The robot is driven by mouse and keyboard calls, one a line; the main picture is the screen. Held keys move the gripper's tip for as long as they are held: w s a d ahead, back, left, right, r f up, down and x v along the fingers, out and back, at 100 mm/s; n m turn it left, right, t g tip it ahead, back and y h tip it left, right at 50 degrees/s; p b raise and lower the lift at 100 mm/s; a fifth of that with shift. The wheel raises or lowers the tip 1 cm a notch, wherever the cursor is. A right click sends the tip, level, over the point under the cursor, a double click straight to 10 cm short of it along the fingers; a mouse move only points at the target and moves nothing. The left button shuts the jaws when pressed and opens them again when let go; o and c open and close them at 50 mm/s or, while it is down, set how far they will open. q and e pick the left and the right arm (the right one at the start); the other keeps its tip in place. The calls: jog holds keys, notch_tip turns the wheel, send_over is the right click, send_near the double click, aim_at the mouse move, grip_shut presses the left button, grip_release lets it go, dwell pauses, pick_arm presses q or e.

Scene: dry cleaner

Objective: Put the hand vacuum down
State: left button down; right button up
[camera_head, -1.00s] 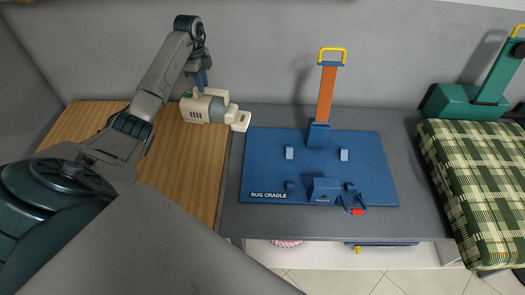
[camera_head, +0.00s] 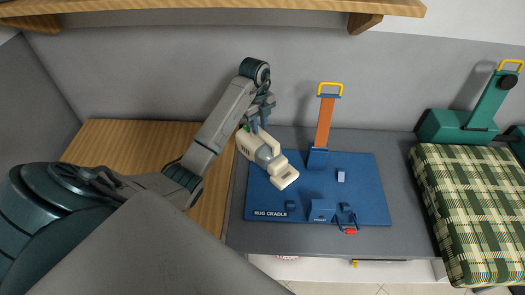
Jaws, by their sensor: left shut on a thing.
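The hand vacuum (camera_head: 259,150) is cream with a grey middle and a pale nozzle. My left gripper (camera_head: 258,125) is shut on its top handle and holds it over the left part of the blue board marked RUG CRADLE (camera_head: 359,208). The nozzle points down and to the right, and it hides one of the board's small blocks. I cannot tell exactly how high the vacuum is above the board. My right gripper is not in view.
An orange post (camera_head: 325,122) with a yellow handle stands at the board's back. The board lies on a grey counter (camera_head: 400,190). A wooden top (camera_head: 125,145) is at left and looks clear. A green plaid rug (camera_head: 470,200) lies at right. A wooden shelf (camera_head: 220,12) is above.

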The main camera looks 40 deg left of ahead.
aim_at(259, 139)
pick_arm(q)
notch_tip(259, 139, down, 4)
jog(key=b, duration=0.3)
jog(key=shift+a, duration=0.1)
jog(key=shift+w+f+b, duration=0.1)
jog(key=shift+f+b, duration=0.25)
jog(key=shift+f, duration=0.1)
notch_tip(259, 139, down, 2)
jog(key=shift+f+b, duration=0.15)
jog(key=shift+b, duration=0.2)
jog(key=shift+f+p, duration=0.65)
jog(key=shift+f, duration=0.35)
jog(key=shift+f, duration=0.15)
jog(key=c, duration=1.2)
grip_release()
